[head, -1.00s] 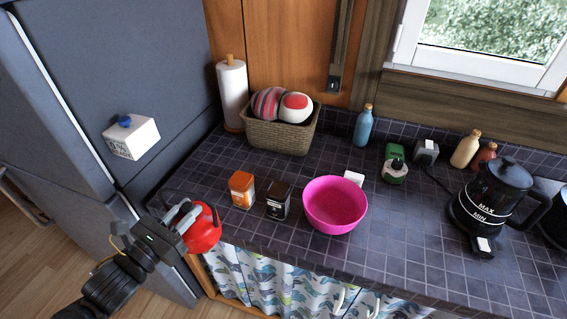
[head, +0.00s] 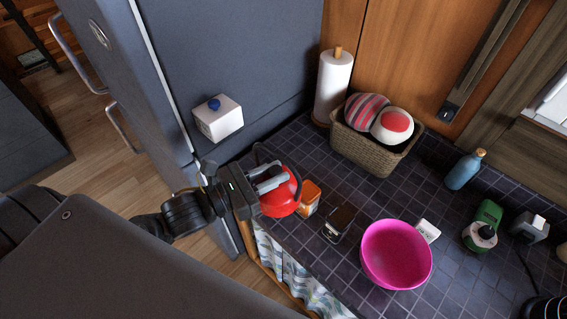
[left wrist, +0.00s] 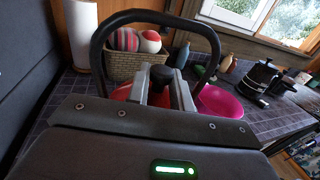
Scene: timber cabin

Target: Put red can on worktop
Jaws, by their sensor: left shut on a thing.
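In the head view the can is at the left end of the dark tiled worktop (head: 300,255), beside the orange tin. I cannot tell whether its base touches the worktop. My right gripper is not in view.
An orange tin (head: 310,197), a dark tin (head: 338,222) and a pink bowl (head: 396,254) stand right of the can. Behind are a basket with two balls (head: 372,148) and a paper roll (head: 333,85). A grey fridge (head: 215,60) stands left. Some tiles before the basket are clear.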

